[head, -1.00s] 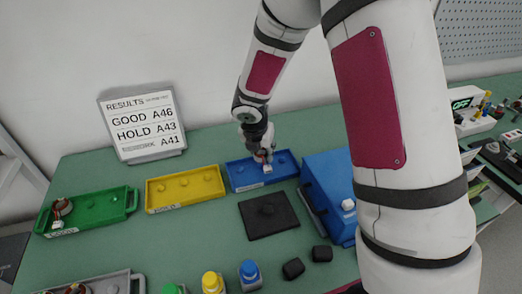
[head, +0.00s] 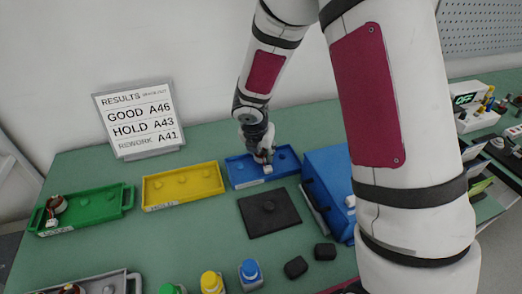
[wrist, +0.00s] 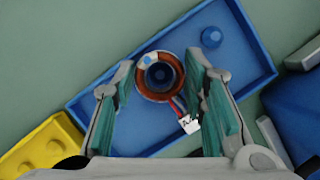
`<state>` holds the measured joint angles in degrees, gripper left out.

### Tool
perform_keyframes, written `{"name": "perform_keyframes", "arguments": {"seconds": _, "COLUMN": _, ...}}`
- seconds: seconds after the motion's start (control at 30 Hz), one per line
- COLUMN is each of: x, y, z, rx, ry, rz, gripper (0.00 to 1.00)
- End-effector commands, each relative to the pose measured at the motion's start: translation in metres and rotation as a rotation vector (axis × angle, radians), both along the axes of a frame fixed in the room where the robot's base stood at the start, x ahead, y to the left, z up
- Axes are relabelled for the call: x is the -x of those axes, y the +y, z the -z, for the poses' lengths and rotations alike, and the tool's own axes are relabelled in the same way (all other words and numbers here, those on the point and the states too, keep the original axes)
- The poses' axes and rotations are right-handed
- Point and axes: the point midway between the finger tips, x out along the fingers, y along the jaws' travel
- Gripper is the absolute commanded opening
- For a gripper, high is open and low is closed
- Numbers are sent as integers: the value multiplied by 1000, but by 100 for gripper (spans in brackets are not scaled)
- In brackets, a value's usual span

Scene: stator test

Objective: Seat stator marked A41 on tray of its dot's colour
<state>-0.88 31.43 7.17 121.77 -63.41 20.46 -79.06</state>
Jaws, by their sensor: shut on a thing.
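My gripper (wrist: 161,93) is shut on a stator (wrist: 139,83), a copper-brown ring with a white patch and a blue dot on its top. The stator's leads end in a white tag (wrist: 190,123) with dark marks too small to read. The stator is over the blue tray (wrist: 237,88), and the bore shows dark blue inside. I cannot tell whether it is down on a peg. A bare blue peg (wrist: 211,37) stands to its right. In the head view my gripper (head: 262,157) is low over the blue tray (head: 240,181), partly hiding the stator.
An empty yellow tray (head: 160,204) stands left of the blue one. A green tray (head: 84,216) holds another stator (head: 56,204). A black pad (head: 255,222) lies in front, and a blue box (head: 325,180) stands right. The results board (head: 140,122) lists A41 under rework.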

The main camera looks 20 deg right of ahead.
Motion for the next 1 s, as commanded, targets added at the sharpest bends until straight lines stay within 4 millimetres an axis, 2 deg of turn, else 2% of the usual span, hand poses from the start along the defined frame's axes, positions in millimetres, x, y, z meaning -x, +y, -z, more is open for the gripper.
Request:
{"name": "perform_keyframes", "arguments": {"seconds": 0.67, "x": 0, "y": 0, "z": 5, "rx": 0, "ry": -1, "rz": 0, "gripper": 7}}
{"name": "perform_keyframes", "arguments": {"seconds": 0.7, "x": 0, "y": 0, "z": 5, "rx": 0, "ry": -1, "rz": 0, "gripper": 44}}
{"name": "perform_keyframes", "arguments": {"seconds": 0.73, "x": 0, "y": 0, "z": 5, "rx": 0, "ry": -1, "rz": 0, "gripper": 50}}
{"name": "perform_keyframes", "arguments": {"seconds": 1.0, "x": 0, "y": 0, "z": 5, "rx": 0, "ry": 0, "rz": 0, "gripper": 53}}
